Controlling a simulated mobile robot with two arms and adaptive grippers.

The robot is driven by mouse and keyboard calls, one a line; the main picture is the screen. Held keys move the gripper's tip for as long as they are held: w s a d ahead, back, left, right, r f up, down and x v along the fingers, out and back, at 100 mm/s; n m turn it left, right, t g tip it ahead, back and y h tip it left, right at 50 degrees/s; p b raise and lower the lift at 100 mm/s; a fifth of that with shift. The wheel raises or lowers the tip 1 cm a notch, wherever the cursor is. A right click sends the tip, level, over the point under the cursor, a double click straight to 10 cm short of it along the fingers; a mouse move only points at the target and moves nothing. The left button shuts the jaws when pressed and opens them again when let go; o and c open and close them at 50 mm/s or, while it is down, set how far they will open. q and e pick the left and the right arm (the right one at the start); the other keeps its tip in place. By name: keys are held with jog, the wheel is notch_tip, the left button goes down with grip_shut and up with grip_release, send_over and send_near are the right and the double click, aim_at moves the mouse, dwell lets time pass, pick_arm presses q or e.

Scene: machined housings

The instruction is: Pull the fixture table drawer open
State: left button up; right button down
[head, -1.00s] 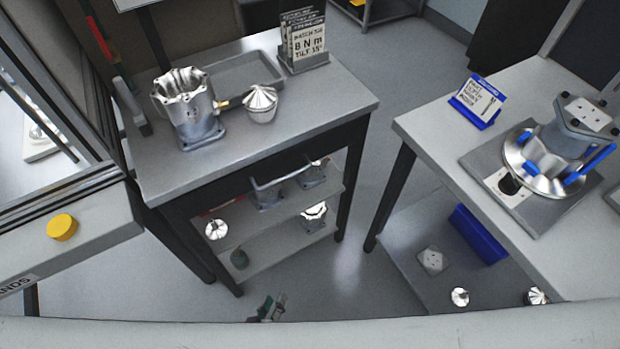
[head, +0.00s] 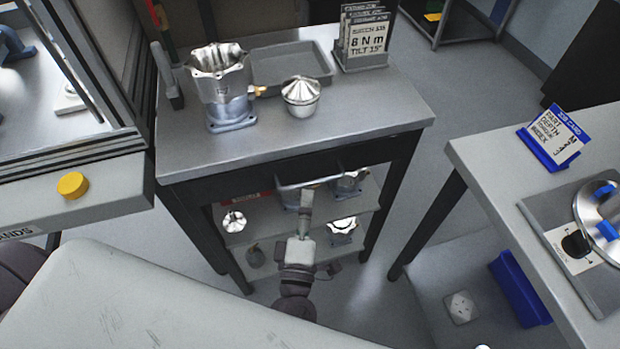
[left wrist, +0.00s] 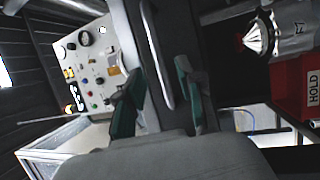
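The fixture table (head: 300,140) stands at the centre left in the head view, with a dark drawer front under its grey top. The drawer's pale bar handle (head: 290,186) runs across that front, partly hidden by my left gripper (head: 306,196). The drawer looks shut. In the left wrist view the handle (left wrist: 157,55) shows as a light bar against the dark front. The teal fingers of my left gripper (left wrist: 158,95) are apart, one on each side of the bar's line, and no grip on it shows. My right gripper is not in view.
A metal housing (head: 219,90), a cone-topped part (head: 301,96) and a grey tray (head: 285,65) are on the table top. Shelves with several parts lie below the drawer. A second table (head: 500,190) stands right, with clear floor between. A red HOLD bin (left wrist: 297,92) shows nearby.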

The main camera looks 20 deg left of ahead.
aim_at(309, 182)
pick_arm(q)
jog(key=x, duration=0.5)
jog(key=shift+p, duration=0.3)
grip_shut()
